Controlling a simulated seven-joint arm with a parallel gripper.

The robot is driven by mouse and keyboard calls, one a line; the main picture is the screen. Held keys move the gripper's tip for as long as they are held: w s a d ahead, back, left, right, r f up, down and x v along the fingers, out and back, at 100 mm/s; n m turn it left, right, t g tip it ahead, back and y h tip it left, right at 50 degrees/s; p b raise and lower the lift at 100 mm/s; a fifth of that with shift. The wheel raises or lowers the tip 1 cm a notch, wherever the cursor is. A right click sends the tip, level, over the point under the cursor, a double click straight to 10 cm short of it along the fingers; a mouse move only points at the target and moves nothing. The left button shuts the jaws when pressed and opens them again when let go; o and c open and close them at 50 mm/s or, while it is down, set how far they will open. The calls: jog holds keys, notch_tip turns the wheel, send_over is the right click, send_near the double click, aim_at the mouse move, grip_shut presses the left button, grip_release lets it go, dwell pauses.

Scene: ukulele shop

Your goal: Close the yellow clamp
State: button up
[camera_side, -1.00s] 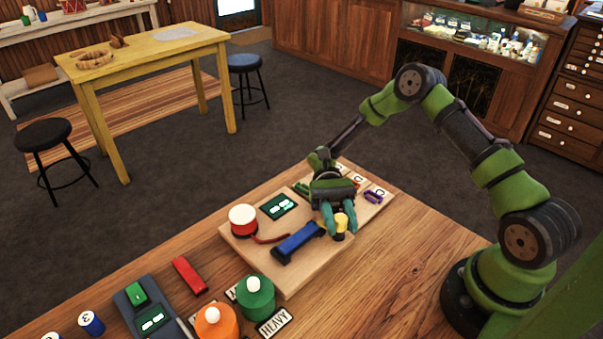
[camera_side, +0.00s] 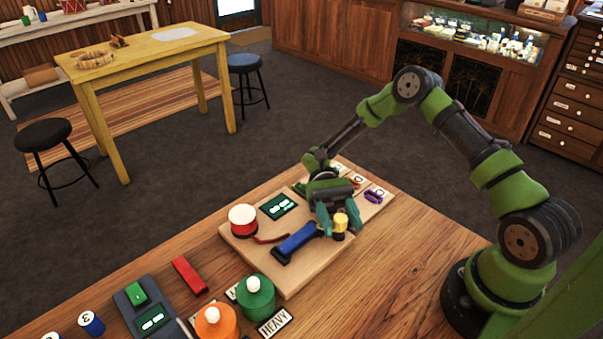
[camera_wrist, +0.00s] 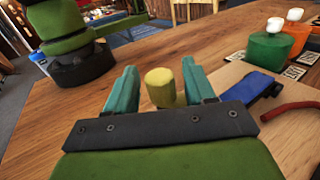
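The yellow clamp's round knob (camera_side: 340,223) stands upright at the right end of the blue bar on the wooden board. My gripper (camera_side: 338,217) points down, with its two teal fingers spread on the left and right of the yellow knob. In the wrist view, the yellow knob (camera_wrist: 161,88) is between the teal fingertips (camera_wrist: 160,80), with a clear gap on both sides. My gripper is open and holds nothing. The lower part of the clamp is mostly hidden.
The blue bar (camera_side: 298,241) lies left of the yellow knob on the board (camera_side: 285,277). A red-and-white spool (camera_side: 243,219) and a small green display (camera_side: 279,206) are nearby. A purple clamp (camera_side: 374,196) is at right. Bare table lies to the right and front.

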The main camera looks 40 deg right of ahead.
jog(key=shift+w, duration=0.1)
jog(key=v, duration=0.5)
jog(key=shift+r, duration=0.15)
notch_tip(320, 180, up, 7)
jog(key=shift+a, duration=0.1)
notch_tip(320, 180, up, 13)
jog(key=n+t+h, duration=0.2)
jog(key=t+h, duration=0.6)
jog(key=t, duration=1.5)
send_over(338, 215)
jog(key=s+d, duration=0.5)
jog(key=s, duration=0.2)
jog(key=shift+s+a, duration=0.1)
jog(key=shift+s, duration=0.05)
